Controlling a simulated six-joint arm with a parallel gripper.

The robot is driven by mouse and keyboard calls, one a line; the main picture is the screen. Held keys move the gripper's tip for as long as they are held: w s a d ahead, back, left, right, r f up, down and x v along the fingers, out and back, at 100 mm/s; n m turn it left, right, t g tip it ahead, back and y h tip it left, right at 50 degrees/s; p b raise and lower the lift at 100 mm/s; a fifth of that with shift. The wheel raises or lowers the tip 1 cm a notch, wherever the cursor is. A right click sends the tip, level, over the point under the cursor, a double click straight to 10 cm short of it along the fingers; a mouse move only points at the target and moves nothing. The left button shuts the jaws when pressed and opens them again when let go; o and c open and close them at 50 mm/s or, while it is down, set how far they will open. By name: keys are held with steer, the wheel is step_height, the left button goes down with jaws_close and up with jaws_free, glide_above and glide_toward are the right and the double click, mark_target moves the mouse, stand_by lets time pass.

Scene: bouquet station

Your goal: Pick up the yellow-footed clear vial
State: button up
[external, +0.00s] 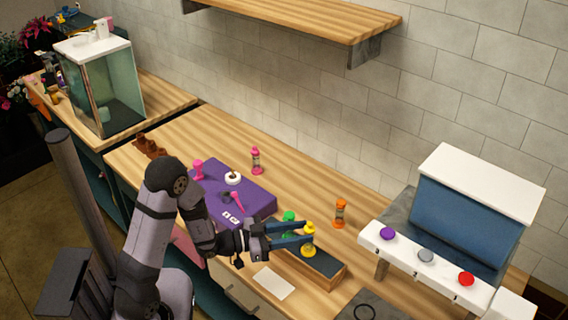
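The yellow-footed vial (309,229) stands upright on the dark top of a wooden block (326,262), with yellow showing at its top and bottom. My gripper (309,233) reaches in from the left with its two blue fingers apart. The fingertips are at the vial, one on its far side and one on its near side. The near finger hides part of the vial's middle. I cannot tell whether the fingers touch it.
A green-topped vial (288,216) stands just behind the far finger. An orange vial (340,213) and a pink vial (256,160) stand farther back. A purple mat (262,198) lies to the left. A white shelf (408,254) with coloured knobs is at right.

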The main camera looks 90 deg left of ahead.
mark_target(310, 229)
steer(key=shift+p+x, duration=0.3)
steer(key=shift+x, duration=0.7)
steer(key=shift+w+a, duration=0.1)
steer(key=shift+w, duration=0.5)
jaws_close()
